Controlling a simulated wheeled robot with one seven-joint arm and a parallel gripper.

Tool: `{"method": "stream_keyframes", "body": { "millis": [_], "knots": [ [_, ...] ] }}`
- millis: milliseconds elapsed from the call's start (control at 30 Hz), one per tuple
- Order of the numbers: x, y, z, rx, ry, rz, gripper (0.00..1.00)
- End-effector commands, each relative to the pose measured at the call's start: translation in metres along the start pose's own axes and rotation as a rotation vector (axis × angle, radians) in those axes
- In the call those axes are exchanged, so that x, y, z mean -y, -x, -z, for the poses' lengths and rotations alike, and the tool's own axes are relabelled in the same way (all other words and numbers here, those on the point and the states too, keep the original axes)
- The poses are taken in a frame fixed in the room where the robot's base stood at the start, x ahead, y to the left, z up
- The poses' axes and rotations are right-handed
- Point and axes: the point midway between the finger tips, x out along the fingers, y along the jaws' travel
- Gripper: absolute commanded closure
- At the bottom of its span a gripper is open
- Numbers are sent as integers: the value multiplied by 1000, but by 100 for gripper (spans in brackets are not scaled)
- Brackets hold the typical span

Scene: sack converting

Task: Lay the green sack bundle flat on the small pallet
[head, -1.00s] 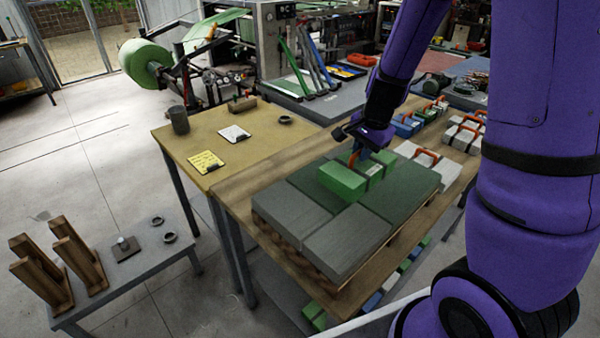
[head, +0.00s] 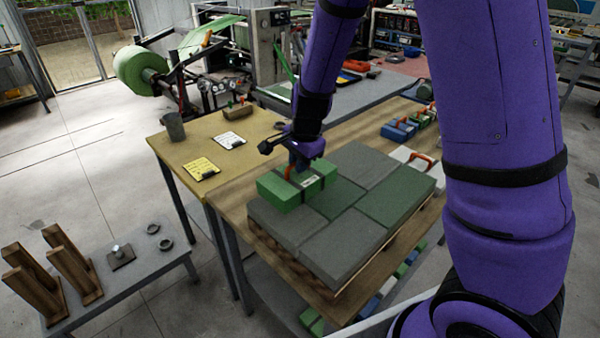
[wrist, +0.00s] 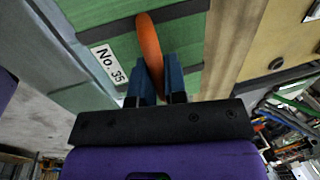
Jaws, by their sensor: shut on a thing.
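The green sack bundle (head: 283,194) has dark straps, an orange handle (wrist: 151,52) and a label reading No. 35 in the wrist view. My gripper (head: 297,168) is shut on this handle from above. The bundle looks level, at the left back corner of the small pallet (head: 272,248) and partly past its left edge. I cannot tell whether it touches the layer below. Flat grey and green sack bundles (head: 345,240) cover most of the pallet. The handle and jaws also show in the wrist view (wrist: 158,90).
The pallet stands on a wooden bench (head: 233,197). A yellow-topped table (head: 170,150) adjoins at the left, with a cup (head: 175,127) and clipboards. Blue and white handled bundles (head: 398,131) are behind the pallet. A low grey table with wooden stands (head: 72,262) is front left.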

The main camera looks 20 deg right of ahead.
Motion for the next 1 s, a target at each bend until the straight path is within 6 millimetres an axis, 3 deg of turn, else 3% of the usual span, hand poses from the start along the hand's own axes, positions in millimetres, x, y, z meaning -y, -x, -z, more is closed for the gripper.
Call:
{"method": "stream_keyframes", "body": {
  "millis": [233, 633, 667, 733, 1000],
  "knots": [
    [-8, -30, 2, 0, -6, -5, 100],
    [-9, -35, 1, 0, -2, -3, 100],
    [-9, -34, 1, 0, -2, -3, 80],
    [-9, -34, 1, 0, -2, -3, 64],
    [-9, -34, 1, 0, -2, -3, 62]
  ]
}}
